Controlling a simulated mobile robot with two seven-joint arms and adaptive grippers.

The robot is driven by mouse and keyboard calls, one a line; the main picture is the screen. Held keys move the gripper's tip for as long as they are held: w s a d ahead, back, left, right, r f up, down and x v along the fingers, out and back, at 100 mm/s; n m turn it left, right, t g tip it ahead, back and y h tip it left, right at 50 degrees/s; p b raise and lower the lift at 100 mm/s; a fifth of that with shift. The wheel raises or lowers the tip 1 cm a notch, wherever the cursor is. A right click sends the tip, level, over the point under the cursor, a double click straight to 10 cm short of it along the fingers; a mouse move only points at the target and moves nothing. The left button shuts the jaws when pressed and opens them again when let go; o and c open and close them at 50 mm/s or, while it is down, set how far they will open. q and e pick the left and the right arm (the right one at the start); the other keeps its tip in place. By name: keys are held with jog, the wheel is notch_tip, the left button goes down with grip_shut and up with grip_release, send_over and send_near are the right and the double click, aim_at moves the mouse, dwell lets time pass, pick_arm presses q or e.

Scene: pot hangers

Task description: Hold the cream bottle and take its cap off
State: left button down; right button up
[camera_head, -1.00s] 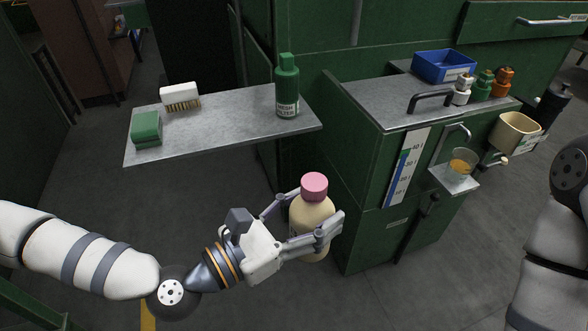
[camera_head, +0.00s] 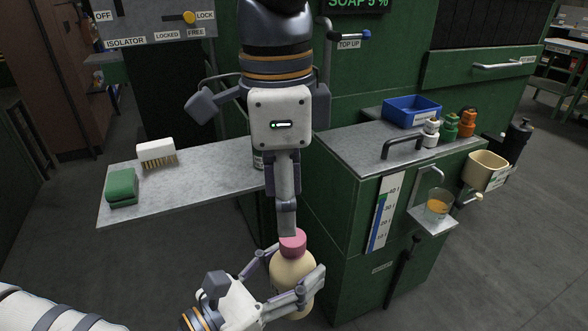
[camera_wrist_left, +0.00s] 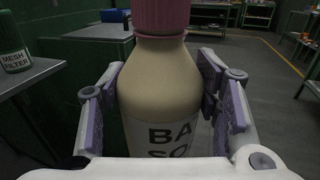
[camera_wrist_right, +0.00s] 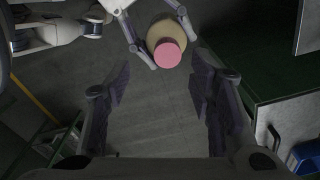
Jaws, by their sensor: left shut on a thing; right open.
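The cream bottle (camera_head: 290,272) is upright with its pink cap (camera_head: 292,243) on. My left gripper (camera_wrist_left: 160,85) is shut on the bottle's body, one finger on each side, below the cap. The cap shows at the top of the left wrist view (camera_wrist_left: 161,14), cut off by the edge. My right gripper (camera_head: 287,212) points down from above, and its finger overlaps the cap's upper edge in the head view. In the right wrist view it is open and empty, and the cap (camera_wrist_right: 168,54) lies beyond its fingertips. Whether they touch cannot be told.
A metal shelf (camera_head: 215,175) holds a green sponge (camera_head: 121,187) and a white brush (camera_head: 156,153); my right gripper mostly hides the green filter bottle (camera_head: 258,158). A green cabinet (camera_head: 345,220) with a handle and small ledge stands close right of the bottle. Floor is clear at left.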

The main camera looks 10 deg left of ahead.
aim_at(285, 238)
jog(key=shift+w+m, duration=0.35)
jog(key=shift+m, duration=0.05)
notch_tip(285, 238, down, 8)
jog(key=shift+a+r, duration=0.1)
jog(key=shift+r, duration=0.15)
